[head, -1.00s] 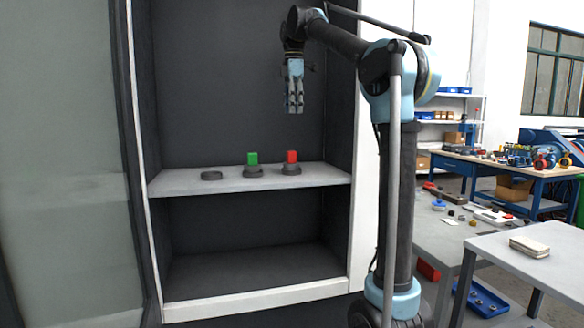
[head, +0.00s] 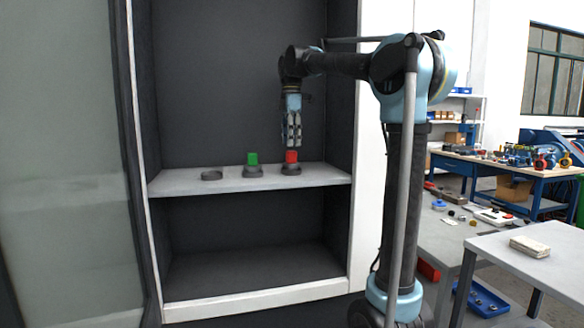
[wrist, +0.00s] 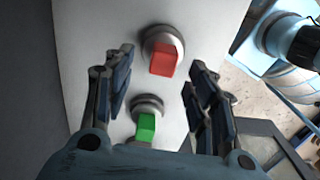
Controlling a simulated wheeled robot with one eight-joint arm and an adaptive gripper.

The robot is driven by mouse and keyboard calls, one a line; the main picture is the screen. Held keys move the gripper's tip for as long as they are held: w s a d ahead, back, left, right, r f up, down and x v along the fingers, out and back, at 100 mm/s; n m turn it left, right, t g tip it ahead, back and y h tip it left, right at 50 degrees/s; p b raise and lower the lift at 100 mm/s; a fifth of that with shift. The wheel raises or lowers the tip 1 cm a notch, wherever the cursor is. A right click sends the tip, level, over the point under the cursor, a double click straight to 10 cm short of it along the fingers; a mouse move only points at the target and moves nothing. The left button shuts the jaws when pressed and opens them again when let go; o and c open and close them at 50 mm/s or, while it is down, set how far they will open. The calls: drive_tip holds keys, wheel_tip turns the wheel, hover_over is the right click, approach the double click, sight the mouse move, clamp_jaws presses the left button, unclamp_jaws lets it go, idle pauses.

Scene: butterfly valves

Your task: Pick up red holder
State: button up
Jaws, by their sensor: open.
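The red holder (head: 291,157) is a small red block standing upright in a dark round base on the cabinet shelf. It shows from above in the wrist view (wrist: 164,60). My gripper (head: 293,146) points down right above the red holder. In the wrist view my gripper (wrist: 162,62) has its two fingers spread apart, with the red block between and slightly beyond the fingertips. Nothing is held. Whether the fingers overlap the block in height I cannot tell.
A green holder (head: 252,158) in a similar base stands to the left of the red one. An empty dark round base (head: 211,175) lies further left. The cabinet shelf (head: 170,186) has side walls close on the right. A table with tools stands outside.

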sight(291, 153)
drive_tip(key=shift+s+f, duration=0.2)
drive_tip(key=shift+f, duration=2.65)
clamp_jaws()
